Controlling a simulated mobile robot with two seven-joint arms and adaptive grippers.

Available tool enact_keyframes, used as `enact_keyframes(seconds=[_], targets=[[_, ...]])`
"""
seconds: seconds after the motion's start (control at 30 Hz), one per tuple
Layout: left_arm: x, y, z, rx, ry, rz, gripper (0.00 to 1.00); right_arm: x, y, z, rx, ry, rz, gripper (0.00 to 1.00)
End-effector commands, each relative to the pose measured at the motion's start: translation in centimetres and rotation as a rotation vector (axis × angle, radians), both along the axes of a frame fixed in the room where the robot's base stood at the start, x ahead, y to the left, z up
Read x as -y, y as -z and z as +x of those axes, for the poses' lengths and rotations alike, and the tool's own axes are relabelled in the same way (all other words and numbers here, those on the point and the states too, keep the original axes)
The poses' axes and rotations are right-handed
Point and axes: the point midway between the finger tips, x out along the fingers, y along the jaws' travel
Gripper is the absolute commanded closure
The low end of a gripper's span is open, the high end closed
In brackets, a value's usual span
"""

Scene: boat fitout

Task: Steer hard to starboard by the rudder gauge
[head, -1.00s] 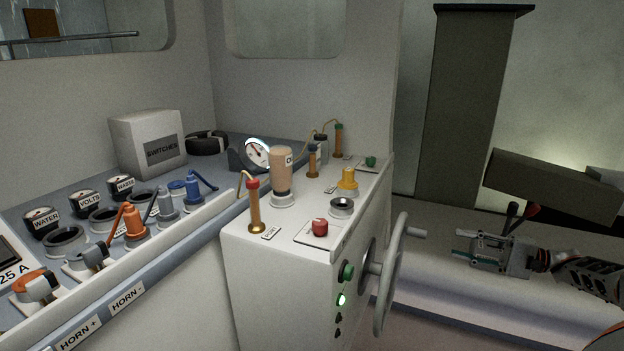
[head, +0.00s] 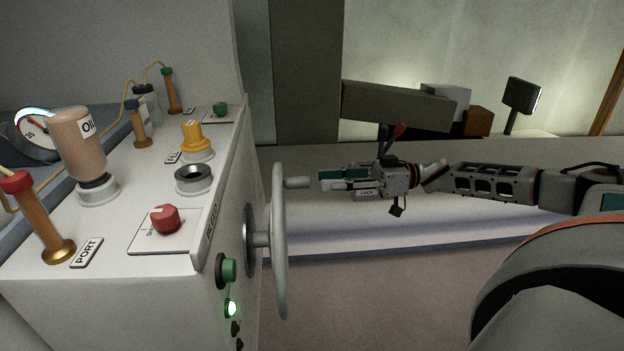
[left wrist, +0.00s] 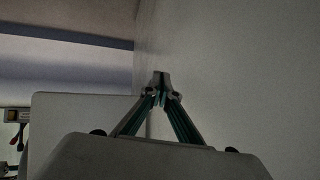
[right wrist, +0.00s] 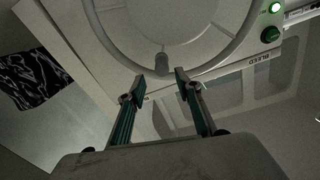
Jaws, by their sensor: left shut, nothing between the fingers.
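The grey steering wheel (head: 279,250) stands on the right side of the white console, seen nearly edge-on in the head view. Its handle knob (head: 298,183) sticks out to the right from its upper part. My right gripper (head: 322,181) points left at the knob, close to its end. In the right wrist view, the right gripper's fingers are apart and the knob (right wrist: 161,63) shows just beyond and between the tips. The round rudder gauge (head: 36,128) is at the far left; its reading is hard to make out. My left gripper (left wrist: 161,80) is shut and empty beside a pale wall.
The console top carries a red knob (head: 165,219), a yellow knob (head: 195,137), an Oil bottle (head: 78,145) and an upright rod near the PORT label (head: 87,253). Green button (head: 228,270) and a lit green lamp (head: 232,308) are beside the wheel. A long bench lies behind my right arm.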

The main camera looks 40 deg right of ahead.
Motion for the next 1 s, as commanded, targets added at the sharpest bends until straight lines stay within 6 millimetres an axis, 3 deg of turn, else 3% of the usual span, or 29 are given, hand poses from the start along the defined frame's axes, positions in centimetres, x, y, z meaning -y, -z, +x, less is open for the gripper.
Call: enact_keyframes(seconds=[0.23, 0.5, 0.93, 1.0], targets=[[0.0, 0.5, -1.1, -0.022, 0.000, 0.000, 1.00, -2.6, -0.4, 1.4, 0.015, -0.004, -0.002, 0.66], [0.0, 0.5, -1.1, -0.025, -0.001, -0.002, 1.00, -5.8, -0.3, 3.4, 0.011, -0.004, -0.002, 0.66], [0.1, 0.4, -0.9, -0.021, 0.000, -0.005, 1.00, -6.7, -0.1, 4.0, 0.007, -0.002, -0.004, 0.66], [0.1, 0.3, -0.9, -0.020, 0.000, -0.005, 1.00, -6.7, -0.1, 4.0, 0.007, -0.002, -0.004, 0.82]])
